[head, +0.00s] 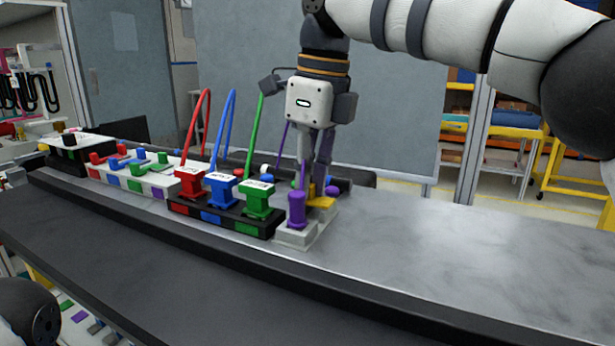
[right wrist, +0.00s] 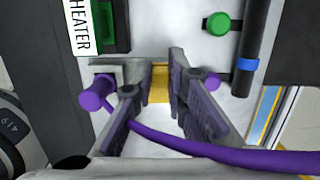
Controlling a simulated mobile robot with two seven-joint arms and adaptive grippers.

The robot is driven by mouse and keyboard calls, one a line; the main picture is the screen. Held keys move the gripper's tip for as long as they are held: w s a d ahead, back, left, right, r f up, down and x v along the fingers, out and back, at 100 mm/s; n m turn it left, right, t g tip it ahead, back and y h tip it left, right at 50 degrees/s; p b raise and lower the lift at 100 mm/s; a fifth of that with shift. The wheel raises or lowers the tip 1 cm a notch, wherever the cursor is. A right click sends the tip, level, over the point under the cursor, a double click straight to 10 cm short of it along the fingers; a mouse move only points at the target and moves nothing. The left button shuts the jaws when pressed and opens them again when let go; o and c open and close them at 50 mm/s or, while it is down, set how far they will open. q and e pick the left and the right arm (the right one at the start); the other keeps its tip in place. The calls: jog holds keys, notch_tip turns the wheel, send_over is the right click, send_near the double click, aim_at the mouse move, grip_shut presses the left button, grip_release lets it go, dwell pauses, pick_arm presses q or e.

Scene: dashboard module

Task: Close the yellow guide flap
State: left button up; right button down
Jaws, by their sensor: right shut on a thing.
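The yellow guide flap (head: 321,203) is on a light grey block at the right end of the row of connectors. My right gripper (head: 318,186) points down over it. In the right wrist view the fingers (right wrist: 172,92) stand apart, with the yellow flap (right wrist: 160,84) between their tips. The fingers partly hide the flap, so I cannot tell its exact angle. A purple plug (head: 296,208) stands in the grey block (head: 293,238), just left of the flap. Its purple cable (right wrist: 235,156) crosses by the fingers. My left gripper is out of view.
Red (head: 192,182), blue (head: 222,189) and green (head: 257,200) plugs with looping cables stand in a black block to the left. A white block (head: 150,182) with coloured parts lies beyond them. The grey tabletop (head: 450,255) is clear to the right.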

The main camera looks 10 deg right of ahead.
aim_at(314, 199)
jog(key=shift+f, duration=0.15)
jog(key=c, duration=1.6)
grip_release()
notch_tip(314, 199, up, 8)
jog(key=shift+s+d+f, duration=0.25)
jog(key=shift+d, duration=0.2)
jog(key=shift+f, duration=0.1)
